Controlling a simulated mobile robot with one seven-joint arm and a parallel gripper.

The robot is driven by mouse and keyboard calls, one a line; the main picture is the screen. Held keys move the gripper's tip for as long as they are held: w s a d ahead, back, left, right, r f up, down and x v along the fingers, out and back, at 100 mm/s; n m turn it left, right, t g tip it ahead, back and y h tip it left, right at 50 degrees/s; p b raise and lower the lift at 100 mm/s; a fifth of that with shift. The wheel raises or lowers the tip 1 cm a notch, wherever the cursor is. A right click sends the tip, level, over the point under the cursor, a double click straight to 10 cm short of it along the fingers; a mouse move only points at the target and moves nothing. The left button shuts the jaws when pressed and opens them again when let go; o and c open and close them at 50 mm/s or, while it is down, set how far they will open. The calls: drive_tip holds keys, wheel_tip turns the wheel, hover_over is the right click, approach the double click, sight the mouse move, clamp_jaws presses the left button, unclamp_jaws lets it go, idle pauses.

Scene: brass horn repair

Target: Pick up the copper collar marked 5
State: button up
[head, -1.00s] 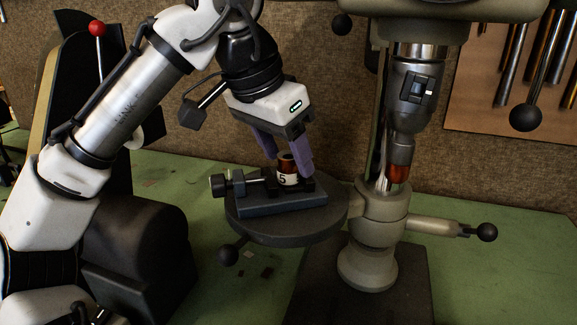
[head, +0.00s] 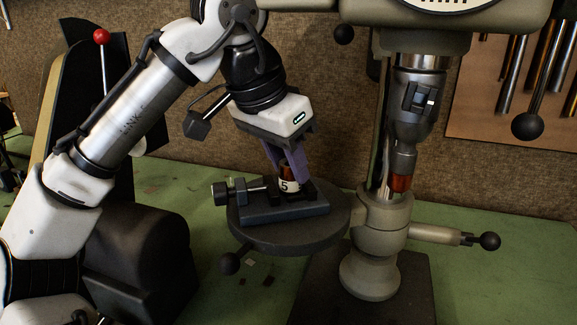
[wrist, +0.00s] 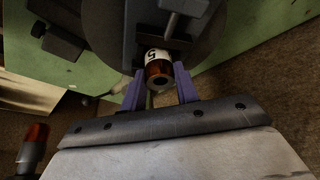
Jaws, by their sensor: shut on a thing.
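The copper collar marked 5 (head: 288,184) stands upright in the small dark vise (head: 268,208) on the drill press's round table. It has a white band with a black 5 and a copper-coloured top. My gripper (head: 290,172) comes down from above with its purple fingers shut on the collar's sides. In the wrist view the collar (wrist: 158,68) sits between the two fingers (wrist: 159,90), its hollow end facing the camera. The collar's lower end is hidden by the vise in the head view.
The drill press column (head: 376,225) stands right of the vise, with a red-tipped spindle (head: 400,183) beside it. A lever with a black knob (head: 489,241) sticks out to the right. Green bench (head: 500,285) is open at right.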

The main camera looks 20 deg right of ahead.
drive_tip(key=shift+r, duration=0.65)
wheel_tip(320, 180, up, 2)
drive_tip(key=shift+r, duration=0.1)
drive_tip(key=s+a+b, duration=0.1)
drive_tip(key=s+a, duration=0.3)
drive_tip(key=a, duration=0.4)
drive_tip(key=s+a+b, duration=0.1)
drive_tip(key=s+a, duration=0.3)
drive_tip(key=a, duration=0.4)
